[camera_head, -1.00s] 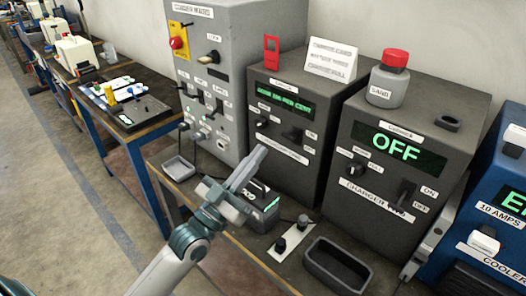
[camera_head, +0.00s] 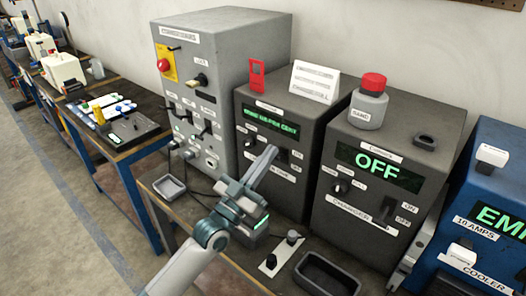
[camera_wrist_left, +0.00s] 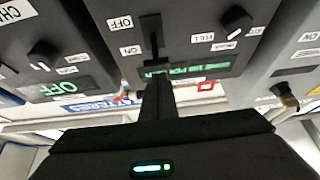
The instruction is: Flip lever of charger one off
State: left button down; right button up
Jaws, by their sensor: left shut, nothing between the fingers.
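Charger one is the dark grey box (camera_head: 258,153) in the middle of the head view, with green text on its display (camera_head: 270,125). My left gripper (camera_head: 270,152) is shut and empty, its fingertips in front of the charger's lower face. They cover much of the lever area in the head view. In the left wrist view the picture is turned over: the lever slot (camera_wrist_left: 150,27) runs between OFF and ON labels, and the dark lever (camera_wrist_left: 152,66) sits near the ON end. My left gripper's fingertips (camera_wrist_left: 160,85) are close to it; whether they touch, I cannot tell. My right gripper is out of view.
A second dark charger (camera_head: 332,215) reading OFF stands to the right, with a red-capped bottle (camera_head: 368,107) on top. A grey control cabinet (camera_head: 226,75) stands to the left. An empty tray (camera_head: 325,276) and a small knob plate (camera_head: 281,254) lie on the bench in front.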

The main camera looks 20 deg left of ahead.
pick_arm(q)
jog(key=shift+w+f, duration=0.1)
jog(key=shift+f, duration=0.45)
